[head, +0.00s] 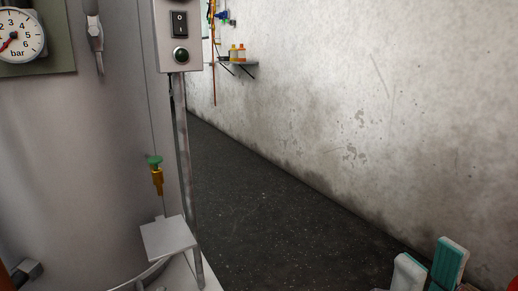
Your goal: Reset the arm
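My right gripper (430,256) is at the bottom right corner of the head view. Only its two pale fingers with teal pads show. They stand apart with a gap between them, and nothing shows in the gap. The rest of my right arm is below the frame. My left gripper is not in view.
A large grey tank (85,150) with a pressure gauge (18,35) fills the left. A switch box (179,35) stands on a post beside it, near a green-topped valve (156,172) and a small plate (169,238). A wall shelf (240,64) holds bottles. Dark floor (255,205) is clear.

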